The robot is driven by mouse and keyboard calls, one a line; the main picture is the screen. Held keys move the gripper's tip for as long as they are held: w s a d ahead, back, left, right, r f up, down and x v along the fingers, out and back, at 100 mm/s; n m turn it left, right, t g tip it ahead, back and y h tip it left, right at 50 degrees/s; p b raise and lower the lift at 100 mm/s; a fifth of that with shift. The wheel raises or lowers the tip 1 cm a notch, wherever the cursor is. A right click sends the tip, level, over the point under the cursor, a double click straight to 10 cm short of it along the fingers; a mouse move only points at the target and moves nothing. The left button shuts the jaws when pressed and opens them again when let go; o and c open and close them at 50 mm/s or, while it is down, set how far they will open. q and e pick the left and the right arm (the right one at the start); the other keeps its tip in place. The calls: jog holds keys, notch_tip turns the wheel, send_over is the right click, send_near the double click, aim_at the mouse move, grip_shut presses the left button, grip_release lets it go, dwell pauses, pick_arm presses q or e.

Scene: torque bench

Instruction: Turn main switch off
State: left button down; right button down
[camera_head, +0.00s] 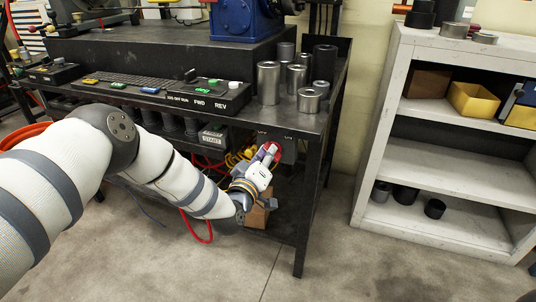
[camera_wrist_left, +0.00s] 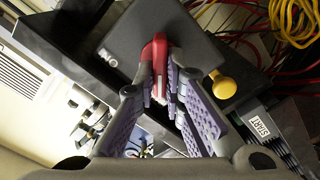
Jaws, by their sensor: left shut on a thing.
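The main switch has a red handle (camera_wrist_left: 157,58) on a dark grey box (camera_wrist_left: 125,45), with an ON label beside it in the left wrist view. In the head view the red handle (camera_head: 274,147) is at the bench's front, below the right end of the top. My left gripper (camera_head: 266,157) reaches it from the front. In the left wrist view its purple-padded fingers (camera_wrist_left: 168,85) are shut on the red handle, one on each side, and partly hide it. My right gripper does not show.
A yellow knob (camera_wrist_left: 221,85) and a START-labelled block (camera_wrist_left: 262,125) are close to the fingers. Red and yellow cables (camera_wrist_left: 295,25) hang nearby. Metal cylinders (camera_head: 269,83) and a button panel (camera_head: 205,98) are on the bench above. A shelf unit (camera_head: 385,120) stands to the right, beyond open floor.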

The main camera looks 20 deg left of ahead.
pick_arm(q)
jog(key=c, duration=1.7)
grip_release()
jog(key=s, duration=1.2)
jog(key=shift+a, duration=0.15)
